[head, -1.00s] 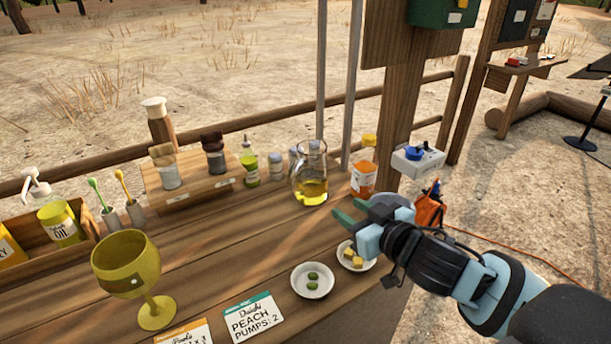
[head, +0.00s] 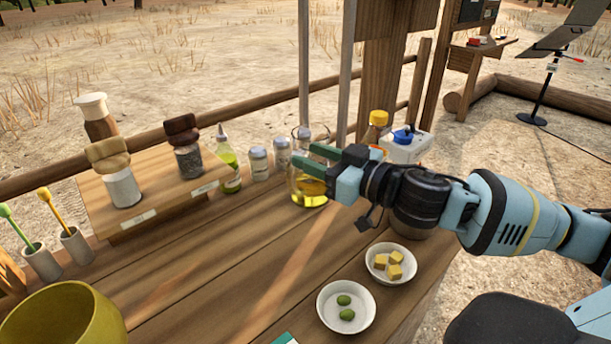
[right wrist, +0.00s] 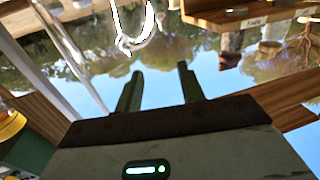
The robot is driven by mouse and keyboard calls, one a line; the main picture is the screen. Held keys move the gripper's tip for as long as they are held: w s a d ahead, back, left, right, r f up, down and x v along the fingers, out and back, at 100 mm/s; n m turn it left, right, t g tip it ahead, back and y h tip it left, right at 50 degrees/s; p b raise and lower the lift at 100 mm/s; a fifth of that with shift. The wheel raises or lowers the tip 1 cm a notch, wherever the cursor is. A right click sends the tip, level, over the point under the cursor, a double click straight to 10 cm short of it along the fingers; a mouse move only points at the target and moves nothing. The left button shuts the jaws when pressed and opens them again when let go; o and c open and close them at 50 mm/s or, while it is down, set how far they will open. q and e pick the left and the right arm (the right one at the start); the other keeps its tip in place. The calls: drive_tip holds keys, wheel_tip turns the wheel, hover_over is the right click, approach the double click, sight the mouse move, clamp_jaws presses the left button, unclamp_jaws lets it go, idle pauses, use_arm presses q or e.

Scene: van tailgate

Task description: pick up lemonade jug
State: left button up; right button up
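The lemonade jug (head: 308,193) is clear glass with yellow liquid low inside. It stands upright on the wooden counter in the head view. My right gripper (head: 306,154) comes in from the right with its green fingers apart. They overlap the jug's upper body in the picture and hide part of it; I cannot tell whether they touch it. In the right wrist view the two fingers (right wrist: 158,86) stand apart with nothing visibly held between them. A bright glassy outline (right wrist: 135,40) lies beyond them, perhaps the jug. My left gripper is not in view.
Grey-lidded jars (head: 259,164) and a green squeeze bottle (head: 229,170) stand left of the jug. A white box with a blue knob (head: 404,142) is to the right. Bowls of yellow cubes (head: 377,275) and olives (head: 325,315) sit in front. The middle counter (head: 220,265) is clear.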

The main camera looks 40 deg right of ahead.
sight(295, 179)
wheel_tip(295, 179, down, 7)
drive_tip(key=shift+w+r+b, duration=0.1)
drive_tip(key=shift+w+b, duration=0.05)
drive_tip(key=shift+b, duration=0.55)
drive_tip(key=shift+w+a+r, duration=0.1)
drive_tip(key=shift+w+r, duration=0.05)
drive_tip(key=shift+w, duration=0.15)
drive_tip(key=shift+w+a+p, duration=0.2)
drive_tip(key=shift+w+p, duration=0.1)
drive_tip(key=shift+w, duration=0.25)
drive_tip(key=shift+w+a, duration=0.2)
drive_tip(key=shift+w, duration=0.4)
drive_tip(key=p+x, duration=0.1)
drive_tip(key=x, duration=0.1)
drive_tip(key=shift+w+a, duration=0.15)
drive_tip(key=shift+w, duration=0.25)
drive_tip(key=shift+x, duration=0.75)
